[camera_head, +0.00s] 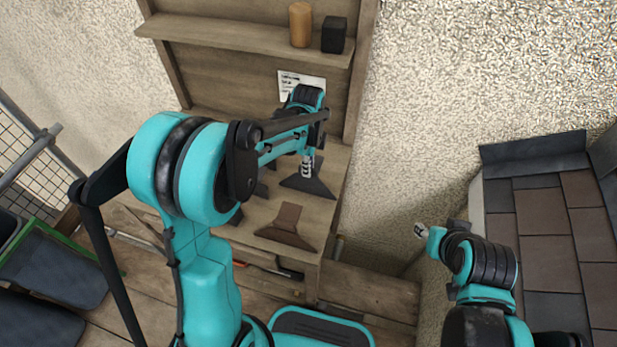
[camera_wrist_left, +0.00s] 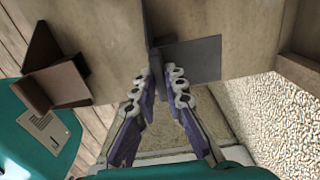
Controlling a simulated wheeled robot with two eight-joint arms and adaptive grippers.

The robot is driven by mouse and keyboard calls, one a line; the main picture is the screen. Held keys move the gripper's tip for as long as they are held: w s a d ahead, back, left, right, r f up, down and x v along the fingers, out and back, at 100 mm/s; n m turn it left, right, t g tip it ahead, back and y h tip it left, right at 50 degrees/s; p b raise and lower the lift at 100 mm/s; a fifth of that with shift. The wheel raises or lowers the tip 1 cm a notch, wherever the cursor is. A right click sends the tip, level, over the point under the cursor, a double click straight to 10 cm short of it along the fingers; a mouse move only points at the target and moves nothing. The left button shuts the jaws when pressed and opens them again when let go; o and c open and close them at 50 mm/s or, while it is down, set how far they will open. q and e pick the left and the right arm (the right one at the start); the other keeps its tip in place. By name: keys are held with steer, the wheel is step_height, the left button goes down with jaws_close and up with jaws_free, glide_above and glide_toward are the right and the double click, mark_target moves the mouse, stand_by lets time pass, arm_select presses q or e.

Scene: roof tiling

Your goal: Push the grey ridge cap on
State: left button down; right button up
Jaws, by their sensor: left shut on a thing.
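The grey ridge cap (camera_head: 312,186) lies on the wooden bench at its right side. My left gripper (camera_head: 307,165) comes down on it from above and is shut on its upright part. In the left wrist view the fingertips (camera_wrist_left: 166,84) close around the narrow grey fin, with the flat wing of the cap (camera_wrist_left: 198,60) spreading to the right. The tiled roof (camera_head: 547,235) stands at the right, away from the cap. My right gripper (camera_head: 421,231) is left of the roof; its fingers are too small to read.
A brown ridge cap (camera_head: 287,226) sits nearer on the bench (camera_head: 332,205); it also shows in the wrist view (camera_wrist_left: 60,84). Other dark pieces are partly hidden behind my left arm. A shelf (camera_head: 235,37) above holds a wooden cylinder (camera_head: 300,24) and a black block (camera_head: 334,35).

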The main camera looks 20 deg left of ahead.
arm_select(q)
steer(key=shift+r+p, duration=1.6)
steer(key=shift+r, duration=0.8)
